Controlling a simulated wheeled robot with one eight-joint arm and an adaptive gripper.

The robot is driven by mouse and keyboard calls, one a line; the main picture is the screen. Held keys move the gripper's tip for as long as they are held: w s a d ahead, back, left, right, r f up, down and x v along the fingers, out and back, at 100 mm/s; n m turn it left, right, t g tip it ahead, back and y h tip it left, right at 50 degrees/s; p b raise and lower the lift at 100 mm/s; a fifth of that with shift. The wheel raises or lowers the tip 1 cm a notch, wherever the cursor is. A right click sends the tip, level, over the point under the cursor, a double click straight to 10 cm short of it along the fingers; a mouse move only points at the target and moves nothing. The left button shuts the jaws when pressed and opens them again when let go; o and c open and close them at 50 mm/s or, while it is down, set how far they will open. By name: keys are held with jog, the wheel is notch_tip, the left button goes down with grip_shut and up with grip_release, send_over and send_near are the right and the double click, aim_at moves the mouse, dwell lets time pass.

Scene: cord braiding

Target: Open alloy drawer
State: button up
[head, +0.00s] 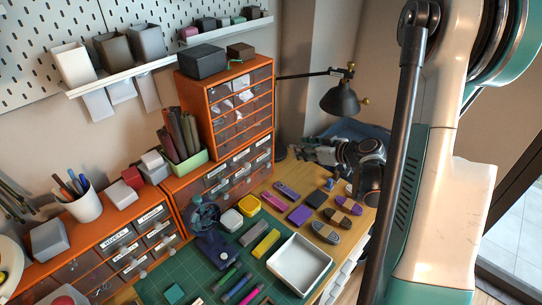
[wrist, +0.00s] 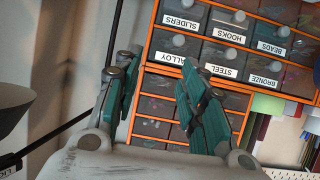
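The alloy drawer (wrist: 160,42) is at the left end of a labelled drawer row in the wrist view, which shows the cabinet upside down. Its white ALLOY label (wrist: 170,59) and round pale knob (wrist: 179,40) are visible, and its front looks flush with its neighbours. In the head view my gripper (head: 297,150) is right of the orange cabinet (head: 182,188), pointing towards it. In the wrist view my gripper (wrist: 158,62) has its two green fingers spread apart with nothing between them. The tips appear near the ALLOY label; their distance from the drawer is unclear.
STEEL (wrist: 224,70) and SLIDERS (wrist: 180,23) labels mark neighbouring drawers. A black lamp (head: 340,98) stands behind my gripper. The desk below holds a green cutting mat (head: 180,268), a white tray (head: 300,264) and several small coloured blocks.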

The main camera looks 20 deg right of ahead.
aim_at(269, 150)
jog(key=shift+n+y, duration=0.3)
jog(key=shift+y, duration=0.2)
jog(key=b+x, duration=0.1)
jog(key=x, duration=0.3)
jog(key=s+a+b+x, duration=0.1)
jog(key=x, duration=0.4)
jog(key=a+f+b+x, duration=0.1)
jog(key=x, duration=0.3)
jog(key=shift+a+f, duration=0.1)
jog(key=shift+c, duration=0.3)
grip_shut()
